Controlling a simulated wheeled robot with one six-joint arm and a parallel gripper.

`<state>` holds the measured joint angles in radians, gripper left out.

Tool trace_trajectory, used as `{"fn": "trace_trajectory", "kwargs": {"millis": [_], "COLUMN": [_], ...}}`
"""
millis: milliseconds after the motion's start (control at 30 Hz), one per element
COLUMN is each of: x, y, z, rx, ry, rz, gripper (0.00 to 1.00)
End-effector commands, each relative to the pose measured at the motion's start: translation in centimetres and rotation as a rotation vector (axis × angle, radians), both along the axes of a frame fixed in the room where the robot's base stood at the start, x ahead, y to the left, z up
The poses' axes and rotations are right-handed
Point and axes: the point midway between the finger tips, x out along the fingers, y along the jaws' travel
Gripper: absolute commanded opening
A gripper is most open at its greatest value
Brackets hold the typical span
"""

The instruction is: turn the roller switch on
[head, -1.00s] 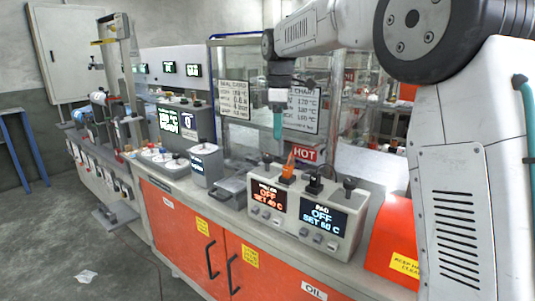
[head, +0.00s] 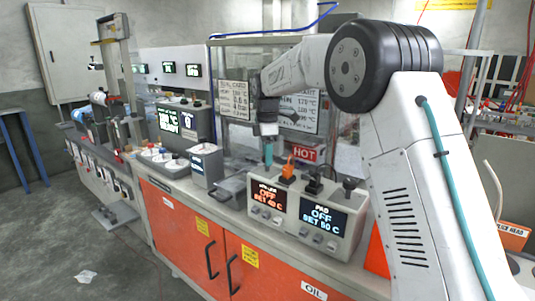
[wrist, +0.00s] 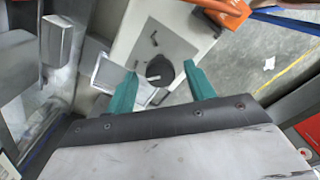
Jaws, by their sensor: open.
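The control box (head: 305,222) stands on the bench. Its left display (head: 267,200), whose small heading seems to read roller, shows OFF and SET 40 C. An orange lever switch (head: 287,168) stands on its top behind that display, with a black switch (head: 313,181) to its right. My gripper (head: 268,160) points down just behind and left of the orange lever, apart from it as far as I can tell. In the wrist view my gripper (wrist: 160,70) shows two teal fingers spread apart, empty. A dark knob appears between them; I cannot tell which knob it is.
A second display (head: 323,217) shows OFF and SET 60 C. A small box (head: 206,165) with a knob stands to the left. A HOT sign (head: 304,153) and clear panels with charts rise behind. Orange cabinet doors (head: 190,235) are below the bench front.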

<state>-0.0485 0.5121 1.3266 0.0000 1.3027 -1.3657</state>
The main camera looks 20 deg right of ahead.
Motion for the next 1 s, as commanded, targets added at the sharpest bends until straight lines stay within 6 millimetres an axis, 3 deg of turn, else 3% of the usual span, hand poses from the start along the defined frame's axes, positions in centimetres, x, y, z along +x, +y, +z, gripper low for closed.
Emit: {"fn": "trace_trajectory", "kwargs": {"millis": [233,400,767,1000], "x": [-0.01,-0.01,0.0,0.01], "y": [0.0,0.01,0.01,0.01], "z": [-0.12,-0.11,-0.09,-0.08], "rx": [0.0,0.0,0.0,0.0], "ry": [0.0,0.0,0.0,-0.001], "rz": [0.0,0.0,-0.039,-0.176], "gripper": [0.54,0.09,0.09,0.09]}}
